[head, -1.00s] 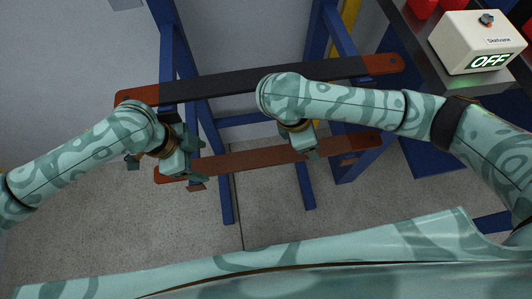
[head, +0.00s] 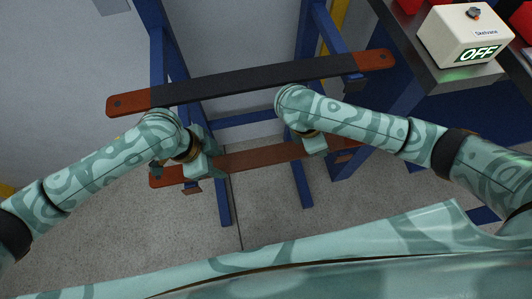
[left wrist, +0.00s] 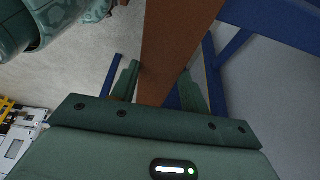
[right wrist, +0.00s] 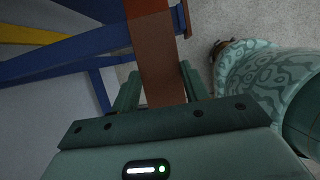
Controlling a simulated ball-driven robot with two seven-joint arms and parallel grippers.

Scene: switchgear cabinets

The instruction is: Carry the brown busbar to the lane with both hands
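The brown busbar (head: 262,157) lies across the lower part of the blue rack, below the dark bar. My left gripper (head: 198,160) is over its left part. In the left wrist view the bar (left wrist: 178,45) runs between the two fingers, close to both, with a narrow gap at the right finger. My right gripper (head: 314,143) is over the bar's right part. In the right wrist view the bar (right wrist: 159,70) passes between the fingers, with thin gaps beside it. Both grippers look open around the bar. My forearms and hands hide parts of it in the head view.
A dark bar with red-brown ends (head: 240,80) lies across the blue rack (head: 172,62) behind the hands. A cream box reading OFF (head: 465,38) stands on a counter at the upper right. Grey floor (head: 110,225) is clear at the lower left.

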